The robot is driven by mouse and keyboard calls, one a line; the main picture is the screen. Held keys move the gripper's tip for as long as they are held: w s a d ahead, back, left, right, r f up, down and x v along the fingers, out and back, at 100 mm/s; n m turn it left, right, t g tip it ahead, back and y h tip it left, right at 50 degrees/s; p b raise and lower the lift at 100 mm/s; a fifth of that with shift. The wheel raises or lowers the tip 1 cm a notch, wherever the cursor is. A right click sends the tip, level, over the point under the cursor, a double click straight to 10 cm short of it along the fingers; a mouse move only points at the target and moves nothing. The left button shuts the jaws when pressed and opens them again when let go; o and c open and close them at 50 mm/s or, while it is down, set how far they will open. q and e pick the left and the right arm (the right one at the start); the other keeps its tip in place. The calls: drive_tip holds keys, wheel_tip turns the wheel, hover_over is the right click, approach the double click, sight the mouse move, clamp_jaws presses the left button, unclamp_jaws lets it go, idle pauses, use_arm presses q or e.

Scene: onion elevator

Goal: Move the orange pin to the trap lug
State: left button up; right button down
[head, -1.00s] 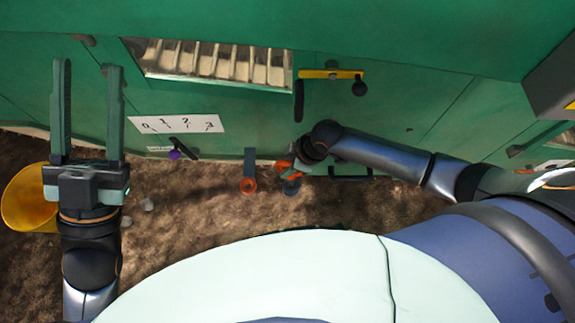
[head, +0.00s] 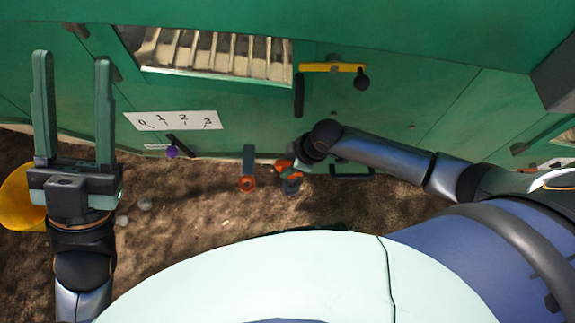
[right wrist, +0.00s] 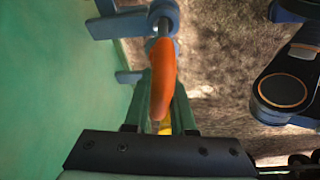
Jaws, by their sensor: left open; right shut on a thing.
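The orange pin (right wrist: 163,70) shows in the right wrist view as an orange handle with a short metal shaft at its far end. My right gripper (right wrist: 163,108) is shut on the handle; its green fingers lie either side. The shaft end meets or overlaps a blue-grey lug (right wrist: 160,14); I cannot tell if it is inside. In the head view my right gripper (head: 287,167) is small and partly hidden by its wrist, beside a blue-grey round lug (head: 291,186). Another lug with an orange ring (head: 248,184) hangs to its left. My left gripper (head: 72,120) is open and empty at the far left.
The green machine wall (head: 450,110) carries a yellow bar (head: 332,67) with a black knob, a slatted opening, a 0-to-3 scale plate (head: 175,121) and a purple-tipped lever (head: 172,152). A yellow bucket (head: 18,200) stands behind my left arm. Bare soil lies below.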

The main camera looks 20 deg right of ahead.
drive_tip(key=shift+f+b, duration=0.4)
drive_tip(key=shift+f, duration=0.05)
use_arm(q)
drive_tip(key=shift+w+d+f+n+b, duration=0.15)
drive_tip(key=shift+f+n+b, duration=0.25)
drive_tip(key=shift+f+b, duration=1)
use_arm(e)
drive_tip(key=shift+f+p, duration=0.4)
drive_tip(key=shift+f, duration=1.5)
use_arm(q)
drive_tip(key=shift+f, duration=0.4)
use_arm(e)
drive_tip(key=shift+f, duration=0.1)
drive_tip(key=c, duration=0.7)
unclamp_jaws()
use_arm(q)
drive_tip(key=shift+r, duration=0.1)
